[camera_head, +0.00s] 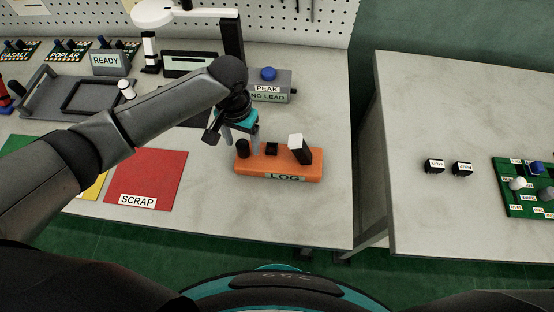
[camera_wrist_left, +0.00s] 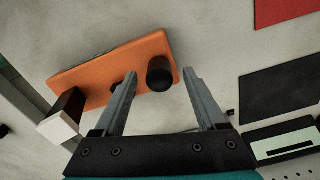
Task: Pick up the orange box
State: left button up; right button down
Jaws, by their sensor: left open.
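The orange box (camera_head: 280,172) is a low slab labelled LOG, lying on the left table. Its top carries black parts and a black lever with a white top (camera_head: 299,148). My left gripper (camera_head: 240,138) is over the box's left part, its fingers apart and pointing down. In the left wrist view the orange box (camera_wrist_left: 97,73) lies beyond my open fingers (camera_wrist_left: 158,92), with a round black knob (camera_wrist_left: 160,74) between them. Nothing is held. My right gripper is not in view.
A red SCRAP mat (camera_head: 150,175) lies left of the box. A grey PEAK NO LEAD box (camera_head: 272,86) with a blue button stands behind. A gap separates this table from the right table (camera_head: 450,120). The tabletop in front of the orange box is clear.

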pick_arm(q)
jog(key=shift+f, duration=0.85)
jog(key=shift+c, duration=0.3)
grip_shut()
jog(key=shift+r, duration=0.1)
